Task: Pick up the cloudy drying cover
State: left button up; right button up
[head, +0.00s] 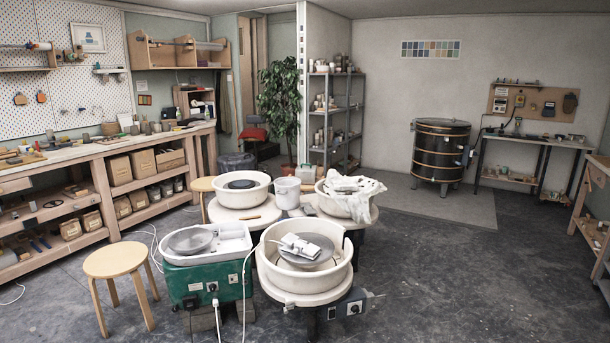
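A whitish, cloudy plastic cover (352,194) lies crumpled over the back right pottery wheel in the head view. It drapes over the rim of the cream splash pan and hangs down on the right side. What lies beneath it is mostly hidden. Neither my left nor my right gripper is in view.
A front right wheel (303,290) with a white corded object (300,246) on it stands before the covered one. A green-based wheel (205,280), a back left wheel (242,212), a white bucket (287,193) and a stool (115,262) are nearby. Floor (450,270) at right is clear.

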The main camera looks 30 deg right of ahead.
aim_at(308, 173)
jog(key=i+l+z, duration=0.15)
jog(key=l, duration=0.3)
jog(key=i+l+z, duration=0.15)
jog(key=l, duration=0.25)
jog(key=i+l+z, duration=0.4)
jog(key=l, duration=0.15)
jog(key=i+l+z, duration=1.2)
jog(key=i, duration=1.9)
jog(key=i+j+u, duration=0.1)
jog(key=i+u, duration=0.15)
jog(key=i, duration=0.4)
jog(key=i+u, duration=0.25)
jog(key=i, duration=0.4)
jog(key=i+l+u, duration=0.25)
jog(key=i, duration=0.4)
jog(key=i+j+z, duration=0.25)
jog(key=i, duration=1.75)
jog(key=i+u, duration=0.6)
jog(key=u, duration=0.2)
jog(key=i+l+u, duration=0.15)
jog(key=i+u, duration=0.25)
jog(key=i+l+u, duration=0.15)
jog(key=u, duration=0.2)
jog(key=l, duration=0.1)
